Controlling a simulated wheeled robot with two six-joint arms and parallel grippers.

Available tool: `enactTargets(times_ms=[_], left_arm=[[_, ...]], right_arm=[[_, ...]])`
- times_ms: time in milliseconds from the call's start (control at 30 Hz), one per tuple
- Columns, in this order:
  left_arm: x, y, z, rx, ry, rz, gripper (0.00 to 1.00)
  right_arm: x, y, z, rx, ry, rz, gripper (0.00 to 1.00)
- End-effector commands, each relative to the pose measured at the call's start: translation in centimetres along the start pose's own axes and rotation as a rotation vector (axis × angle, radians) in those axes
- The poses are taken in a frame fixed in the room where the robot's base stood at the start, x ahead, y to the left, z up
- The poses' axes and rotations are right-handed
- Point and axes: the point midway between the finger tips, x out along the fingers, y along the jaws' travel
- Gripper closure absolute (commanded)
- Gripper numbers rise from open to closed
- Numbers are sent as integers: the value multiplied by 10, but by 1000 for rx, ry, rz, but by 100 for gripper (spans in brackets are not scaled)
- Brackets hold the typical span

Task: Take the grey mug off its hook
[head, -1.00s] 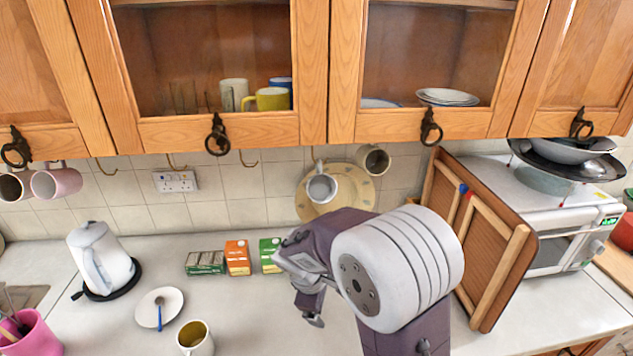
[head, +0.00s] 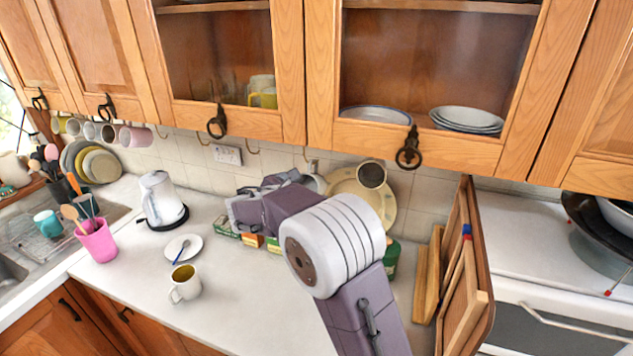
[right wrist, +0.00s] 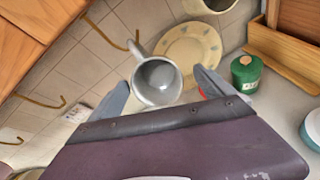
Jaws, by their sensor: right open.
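The grey mug (right wrist: 157,82) hangs by its handle from a brass hook (right wrist: 134,42) under the wall cabinet. In the right wrist view its round opening faces the camera. In the head view only a part of the grey mug (head: 314,183) shows; my right arm hides the rest. My right gripper (right wrist: 161,79) is open, with one finger on each side of the mug. Clear gaps show between the fingers and the mug, and I see no grip on it. My left gripper is not in view.
A second hanging mug (head: 371,175) is just right of the grey one. A patterned plate (head: 345,186) leans on the tiles behind. Small boxes (head: 253,240) and a green canister (right wrist: 246,70) stand on the counter below. Cabinet doors (head: 225,120) are close above.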

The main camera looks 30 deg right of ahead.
Motion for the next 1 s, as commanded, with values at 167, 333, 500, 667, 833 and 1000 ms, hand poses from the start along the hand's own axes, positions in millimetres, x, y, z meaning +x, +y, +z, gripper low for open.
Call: enactTargets(times_ms=[167,333,500,667,833,1000], left_arm=[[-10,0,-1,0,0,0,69],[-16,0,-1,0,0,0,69],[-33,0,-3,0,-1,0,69],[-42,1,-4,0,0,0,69],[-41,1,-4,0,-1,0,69],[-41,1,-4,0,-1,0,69]], right_arm=[[19,0,2,0,1,-4,7],[39,0,0,2,2,-2,7],[58,1,2,1,3,-6,7],[84,1,-1,3,2,-4,7],[91,2,-4,4,3,0,7],[90,1,-4,4,3,-1,27]])
